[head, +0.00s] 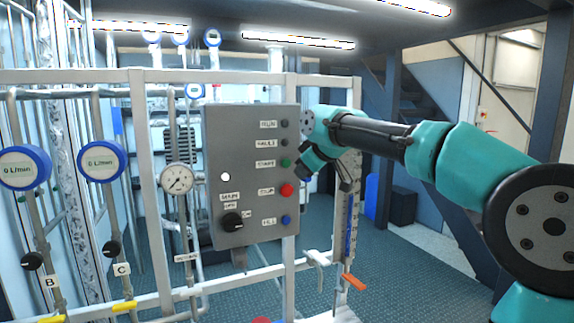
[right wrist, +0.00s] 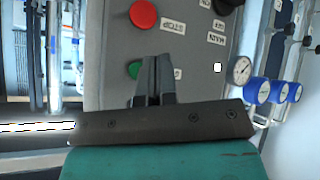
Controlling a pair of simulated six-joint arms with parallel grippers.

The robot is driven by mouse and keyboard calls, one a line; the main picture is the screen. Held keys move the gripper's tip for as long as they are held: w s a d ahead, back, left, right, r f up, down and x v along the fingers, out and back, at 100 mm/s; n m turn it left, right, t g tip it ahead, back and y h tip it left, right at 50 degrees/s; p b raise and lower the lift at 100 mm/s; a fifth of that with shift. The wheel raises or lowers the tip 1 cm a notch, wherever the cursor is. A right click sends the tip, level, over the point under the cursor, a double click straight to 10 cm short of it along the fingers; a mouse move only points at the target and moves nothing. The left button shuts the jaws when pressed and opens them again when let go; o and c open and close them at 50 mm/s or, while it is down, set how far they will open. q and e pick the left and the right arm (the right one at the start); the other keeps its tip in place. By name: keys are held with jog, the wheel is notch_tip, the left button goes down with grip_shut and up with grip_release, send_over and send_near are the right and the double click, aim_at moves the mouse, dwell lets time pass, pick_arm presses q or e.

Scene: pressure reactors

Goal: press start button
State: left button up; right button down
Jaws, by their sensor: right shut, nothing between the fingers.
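The green start button (head: 285,163) is on the right side of a grey control panel (head: 225,130), beside its START label (head: 265,164). In the right wrist view the green button (right wrist: 134,69) is partly hidden behind my fingers. My right gripper (head: 302,171) is shut and empty. Its fingertips (right wrist: 154,62) point at the panel next to the green button. I cannot tell whether they touch the panel. My left gripper is in neither view.
The red stop button (head: 286,190) and a blue button (head: 286,219) sit below the green one; two dark lamps (head: 284,124) are above. A black knob (head: 232,221) is at lower left. A pressure gauge (head: 177,179), pipes and white frame posts surround the panel.

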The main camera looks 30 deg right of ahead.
jog(key=shift+w+d, duration=0.15)
jog(key=shift+w, duration=1.2)
jog(key=shift+w+d, duration=0.1)
jog(key=shift+w, duration=1.2)
jog(key=shift+w, duration=0.1)
jog(key=shift+w, duration=0.3)
jog(key=shift+w+d, duration=0.1)
jog(key=shift+w, duration=0.35)
dwell(0.8)
jog(key=shift+s, duration=0.9)
jog(key=shift+s, duration=0.1)
jog(key=s, duration=0.4)
jog(key=shift+s+a, duration=0.35)
